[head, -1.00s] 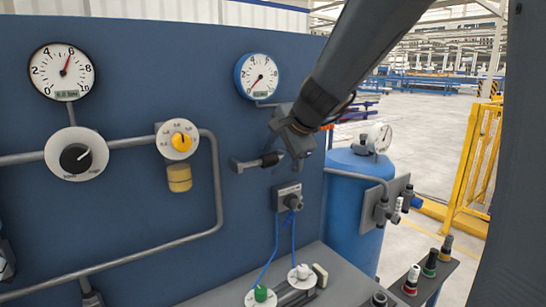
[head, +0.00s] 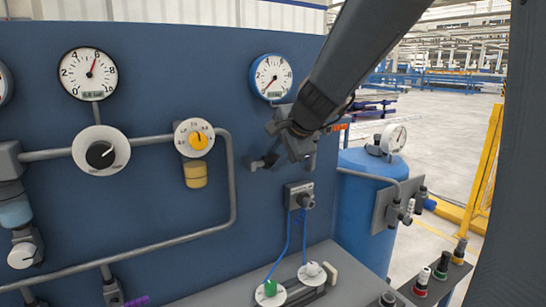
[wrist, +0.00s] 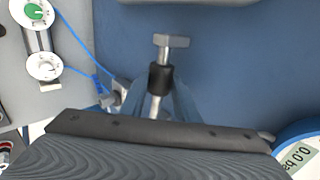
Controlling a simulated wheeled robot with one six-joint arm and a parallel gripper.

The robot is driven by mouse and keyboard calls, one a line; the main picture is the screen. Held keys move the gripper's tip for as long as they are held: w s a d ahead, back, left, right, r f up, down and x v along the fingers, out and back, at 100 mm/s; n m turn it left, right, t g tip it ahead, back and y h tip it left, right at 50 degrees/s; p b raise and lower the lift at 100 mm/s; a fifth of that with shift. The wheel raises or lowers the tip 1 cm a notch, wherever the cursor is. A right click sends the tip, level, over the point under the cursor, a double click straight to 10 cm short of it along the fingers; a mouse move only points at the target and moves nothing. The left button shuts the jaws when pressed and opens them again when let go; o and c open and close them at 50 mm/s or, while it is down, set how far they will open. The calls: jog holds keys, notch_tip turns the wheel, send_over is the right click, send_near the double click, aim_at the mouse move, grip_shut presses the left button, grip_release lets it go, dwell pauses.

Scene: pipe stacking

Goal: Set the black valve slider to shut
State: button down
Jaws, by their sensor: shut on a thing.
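The black valve slider (head: 269,159) is a dark sleeve on a short grey pipe on the blue panel, below the blue-rimmed gauge. In the wrist view it is a black collar (wrist: 160,78) on a silver rod, a little short of the grey end piece (wrist: 172,41). My gripper (head: 282,149) is at the slider from the right and hides part of the pipe. In the wrist view my gripper's fingers (wrist: 158,95) lie on both sides of the collar and are shut on it. Their exact contact is partly hidden by the gripper body.
The blue-rimmed gauge (head: 271,76) hangs just above my gripper. A grey box (head: 299,196) with blue hoses is below, over a grey bench (head: 240,285). A blue tank (head: 365,205) stands to the right.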

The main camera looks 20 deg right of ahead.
jog(key=shift+s+a, duration=0.1)
jog(key=shift+a, duration=0.1)
jog(key=c, duration=1.4)
grip_release()
jog(key=shift+a, duration=0.15)
jog(key=shift+o, duration=0.2)
jog(key=shift+s+d+r, duration=0.1)
jog(key=shift+d+r, duration=0.1)
jog(key=shift+d, duration=0.05)
jog(key=v, duration=0.7)
jog(key=shift+s, duration=0.2)
jog(key=shift+r, duration=0.1)
